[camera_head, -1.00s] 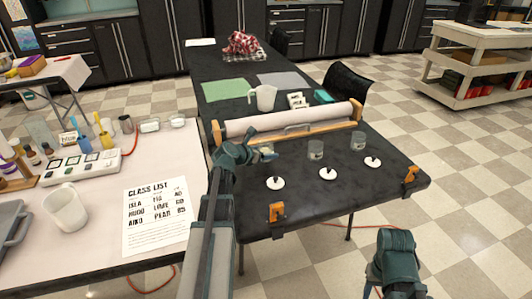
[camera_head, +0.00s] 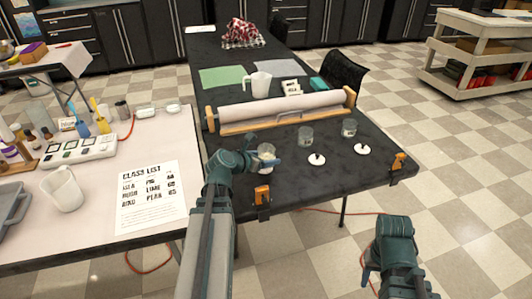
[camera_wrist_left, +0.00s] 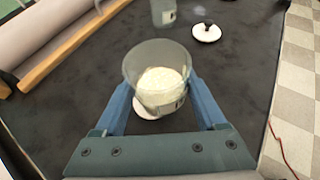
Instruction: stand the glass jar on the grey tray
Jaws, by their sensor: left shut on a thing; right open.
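My left gripper (camera_head: 262,160) is shut on a glass jar (camera_head: 266,151), upright near the front left of the black table. The left wrist view shows the clear jar (camera_wrist_left: 158,60) with pale contents between the two blue fingers. A white lid (camera_wrist_left: 144,111) shows partly beneath it. I cannot tell whether the jar touches the table. A grey tray (camera_head: 10,207) lies at the left edge of the pale table, cut off by the picture. A flat grey rectangle (camera_head: 279,78) lies farther back on dark tabletop. My right gripper (camera_head: 369,272) is open, low over the floor.
Two more glass jars (camera_head: 305,137) (camera_head: 349,128) and two white lids (camera_head: 316,159) (camera_head: 362,149) stand to the right. A long paper roll (camera_head: 280,110) lies across the table behind them. A white pitcher (camera_head: 260,85) and green mat (camera_head: 222,76) are beyond it. Orange clamps (camera_head: 262,194) grip the front edge.

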